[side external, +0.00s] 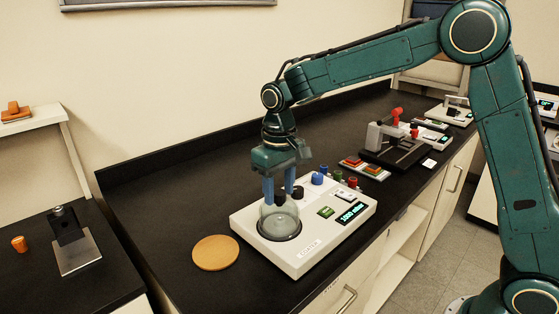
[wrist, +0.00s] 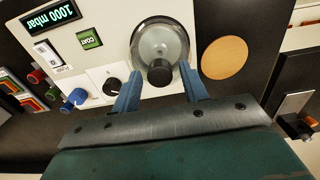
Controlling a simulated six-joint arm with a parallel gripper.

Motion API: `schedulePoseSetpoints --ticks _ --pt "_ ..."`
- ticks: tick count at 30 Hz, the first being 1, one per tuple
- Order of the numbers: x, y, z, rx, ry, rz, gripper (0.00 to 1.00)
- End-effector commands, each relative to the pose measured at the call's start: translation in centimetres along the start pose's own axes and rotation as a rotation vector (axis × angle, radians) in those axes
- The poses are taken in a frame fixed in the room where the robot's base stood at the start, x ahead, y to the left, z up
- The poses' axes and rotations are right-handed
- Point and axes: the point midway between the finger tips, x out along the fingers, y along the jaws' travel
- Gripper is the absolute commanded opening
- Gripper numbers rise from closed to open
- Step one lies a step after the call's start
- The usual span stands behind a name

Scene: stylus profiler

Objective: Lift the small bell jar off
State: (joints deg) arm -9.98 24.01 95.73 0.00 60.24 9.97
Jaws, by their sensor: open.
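The small bell jar (side external: 279,224) is a clear dome standing on the white coater unit (side external: 318,247). In the wrist view the jar (wrist: 160,40) shows its round rim and a dark knob (wrist: 159,72) on top. My gripper (side external: 278,197) is pointed down over the jar, its two blue fingers open and apart. In the wrist view the gripper (wrist: 160,74) has one finger on each side of the knob, with gaps between. In the side view the fingers partly hide the knob. The jar appears seated on the unit.
A round cork-coloured disc (side external: 215,252) lies on the dark bench beside the unit. The unit has a lit display (side external: 351,213) reading 1000 mbar, a green button (side external: 326,212) and coloured knobs (side external: 318,178). Further along stands a dark device with a red part (side external: 397,115).

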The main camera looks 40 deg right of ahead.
Motion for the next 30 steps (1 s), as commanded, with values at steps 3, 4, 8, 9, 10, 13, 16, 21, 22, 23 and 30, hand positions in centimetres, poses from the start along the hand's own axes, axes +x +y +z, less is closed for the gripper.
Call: schedulePoseSetpoints --ticks 3,4,8,9,10,13,16,21,22,23,30 --pt "0.25 0.0 0.02 0.0 -0.001 0.0 0.44" --pt "0.28 0.0 0.02 0.0 -0.001 0.0 0.44" --pt "0.3 0.0 0.02 0.0 0.0 0.0 0.44" --pt "0.29 0.0 0.01 0.0 0.0 0.0 0.44" --pt "0.29 0.0 0.01 0.0 0.0 0.0 0.44" --pt "0.28 0.0 0.01 0.0 0.0 0.0 0.44" --pt "0.28 0.0 0.01 0.0 0.0 0.0 0.42" --pt "0.27 0.0 0.01 0.0 0.0 0.0 0.08" --pt "0.27 0.0 0.01 0.0 0.0 0.0 0.02" --pt "0.27 0.0 0.01 0.0 0.0 0.0 0.0" --pt "0.2 0.0 -0.02 0.0 0.001 0.0 0.0"
